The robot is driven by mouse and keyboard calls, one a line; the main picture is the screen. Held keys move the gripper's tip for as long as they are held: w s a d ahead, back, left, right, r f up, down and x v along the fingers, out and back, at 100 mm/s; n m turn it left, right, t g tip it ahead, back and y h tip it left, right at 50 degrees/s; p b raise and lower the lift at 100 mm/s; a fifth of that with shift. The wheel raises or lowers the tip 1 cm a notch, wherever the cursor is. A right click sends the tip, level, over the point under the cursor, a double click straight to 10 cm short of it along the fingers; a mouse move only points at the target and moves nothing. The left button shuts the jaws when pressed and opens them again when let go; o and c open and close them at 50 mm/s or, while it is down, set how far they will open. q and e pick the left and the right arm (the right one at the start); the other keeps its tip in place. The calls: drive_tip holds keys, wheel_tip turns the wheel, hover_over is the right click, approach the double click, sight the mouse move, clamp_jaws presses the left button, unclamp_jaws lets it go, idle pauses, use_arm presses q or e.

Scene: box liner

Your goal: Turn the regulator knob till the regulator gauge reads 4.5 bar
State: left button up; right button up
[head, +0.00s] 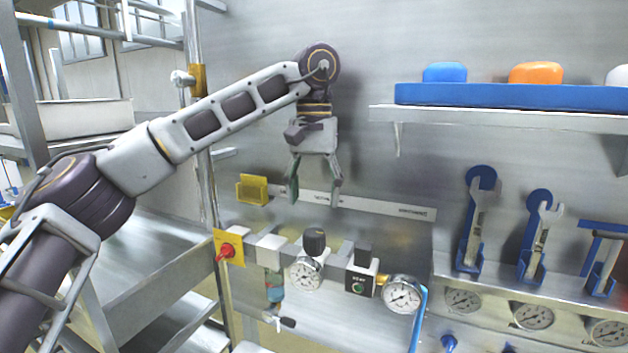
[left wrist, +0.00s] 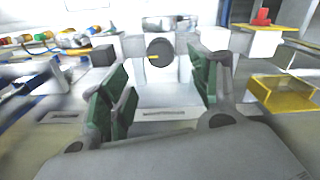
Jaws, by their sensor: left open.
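The regulator knob (head: 314,241) is a dark round knob on top of the regulator body, in the middle of the head view. The regulator gauge (head: 306,274) is a white dial just below it; its reading is too small to tell. My left gripper (head: 314,196) points down above the knob, apart from it, open and empty. In the left wrist view the knob (left wrist: 160,52) shows as a dark disc with a yellow mark, between and beyond the open green-padded fingers (left wrist: 160,90). My right gripper is not in view.
A red valve handle (head: 225,252) on a yellow plate stands left of the regulator. A black-topped block with a green button (head: 358,287) and a second gauge (head: 402,295) are to the right. A yellow holder (head: 252,189) is on the wall. A shelf (head: 500,120) hangs upper right.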

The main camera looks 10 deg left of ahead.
use_arm(q)
drive_tip(key=shift+r, duration=1.1)
